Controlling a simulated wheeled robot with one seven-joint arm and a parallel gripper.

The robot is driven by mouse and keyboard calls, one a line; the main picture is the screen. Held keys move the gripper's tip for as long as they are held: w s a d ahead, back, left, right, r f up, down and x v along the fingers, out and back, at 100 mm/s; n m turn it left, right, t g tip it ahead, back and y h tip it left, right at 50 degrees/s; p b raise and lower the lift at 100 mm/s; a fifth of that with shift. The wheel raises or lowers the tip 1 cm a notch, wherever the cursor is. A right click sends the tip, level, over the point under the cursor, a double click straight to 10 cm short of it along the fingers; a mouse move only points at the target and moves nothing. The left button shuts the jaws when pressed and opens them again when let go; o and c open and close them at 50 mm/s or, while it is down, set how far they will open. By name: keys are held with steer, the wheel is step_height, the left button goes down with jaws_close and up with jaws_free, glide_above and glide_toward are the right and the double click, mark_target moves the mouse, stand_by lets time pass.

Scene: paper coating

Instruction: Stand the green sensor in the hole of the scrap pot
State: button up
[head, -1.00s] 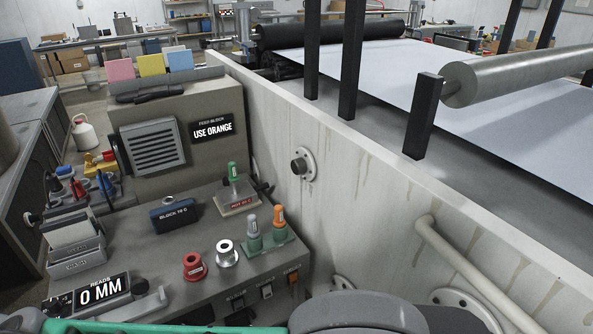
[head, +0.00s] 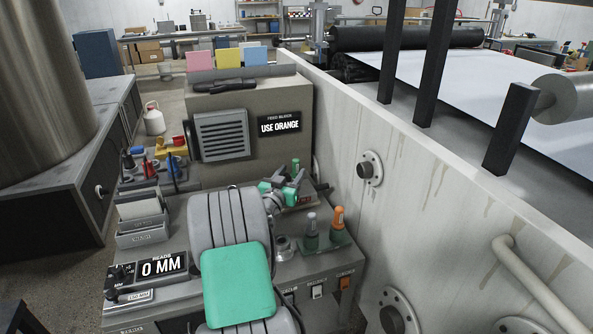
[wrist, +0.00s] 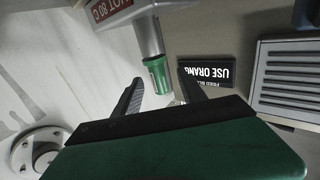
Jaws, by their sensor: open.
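The green sensor (head: 295,166) stands upright in the small block with a red label (head: 306,199) at the back right of the bench. In the wrist view its green cap (wrist: 157,76) lies between my spread fingertips, with its metal stem running up to the block labelled HOT 80 C (wrist: 112,10). My gripper (head: 287,177) is open around or just in front of the cap; contact cannot be told. A silver pot (head: 283,248) shows partly beside my arm. A red pot seen earlier is hidden now. I cannot tell which pot is the scrap pot.
The tall pale wall (head: 400,190) borders the bench on the right. The USE ORANGE box (head: 293,88) stands behind.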

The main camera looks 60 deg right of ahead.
steer(key=d+p, duration=0.1)
steer(key=d, duration=0.2)
steer(key=d+p, duration=0.1)
steer(key=d, duration=0.3)
steer(key=shift+w+f, duration=0.1)
steer(key=shift+w, duration=0.1)
steer(key=shift+a, duration=0.1)
jaws_close()
